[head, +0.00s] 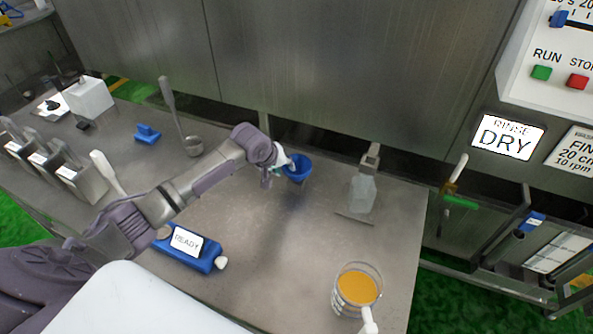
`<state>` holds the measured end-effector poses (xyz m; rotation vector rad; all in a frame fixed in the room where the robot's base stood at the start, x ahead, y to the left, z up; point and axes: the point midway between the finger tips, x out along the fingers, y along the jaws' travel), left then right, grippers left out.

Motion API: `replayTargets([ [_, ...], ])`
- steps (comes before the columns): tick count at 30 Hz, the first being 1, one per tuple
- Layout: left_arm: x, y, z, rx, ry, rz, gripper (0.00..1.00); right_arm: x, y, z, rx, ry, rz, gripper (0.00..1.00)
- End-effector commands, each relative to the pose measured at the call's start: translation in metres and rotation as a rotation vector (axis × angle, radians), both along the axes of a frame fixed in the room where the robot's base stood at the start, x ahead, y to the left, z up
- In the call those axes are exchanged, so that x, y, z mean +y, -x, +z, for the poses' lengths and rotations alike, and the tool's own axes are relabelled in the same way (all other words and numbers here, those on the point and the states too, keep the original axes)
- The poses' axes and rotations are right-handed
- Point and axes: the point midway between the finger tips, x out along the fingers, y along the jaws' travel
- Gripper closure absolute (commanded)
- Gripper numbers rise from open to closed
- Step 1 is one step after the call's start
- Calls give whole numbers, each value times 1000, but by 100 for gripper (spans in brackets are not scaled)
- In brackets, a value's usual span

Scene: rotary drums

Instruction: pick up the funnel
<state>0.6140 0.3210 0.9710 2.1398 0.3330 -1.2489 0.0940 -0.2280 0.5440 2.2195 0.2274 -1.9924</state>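The blue funnel (299,168) is near the back middle of the steel table in the head view, with its wide mouth up. My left gripper (284,165) is at the funnel's left rim, its fingers small and partly hidden against it. The funnel appears held above the table, with a dark shadow or reflection below it. The fingers seem closed on the rim. My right gripper is not in view.
A beaker of orange liquid (357,289) stands at the front right. A clear container (362,192) stands right of the funnel. A blue device marked READY (190,247) lies front left. A ladle (190,146) and metal holders (80,180) are further left. The table's middle (290,260) is clear.

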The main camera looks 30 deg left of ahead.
Motion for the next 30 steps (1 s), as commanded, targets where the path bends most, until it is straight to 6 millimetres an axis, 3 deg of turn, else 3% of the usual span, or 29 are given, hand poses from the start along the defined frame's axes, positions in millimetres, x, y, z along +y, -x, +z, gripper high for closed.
replayTargets([
  [6,-3,-12,-21,1,0,1,65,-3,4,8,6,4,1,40],
  [15,-3,-14,-25,-1,-1,0,65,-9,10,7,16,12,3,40],
  [22,-3,-14,-25,-1,-1,0,100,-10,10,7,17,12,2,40],
  [30,-3,-14,-25,-1,-1,0,100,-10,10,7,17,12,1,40],
])
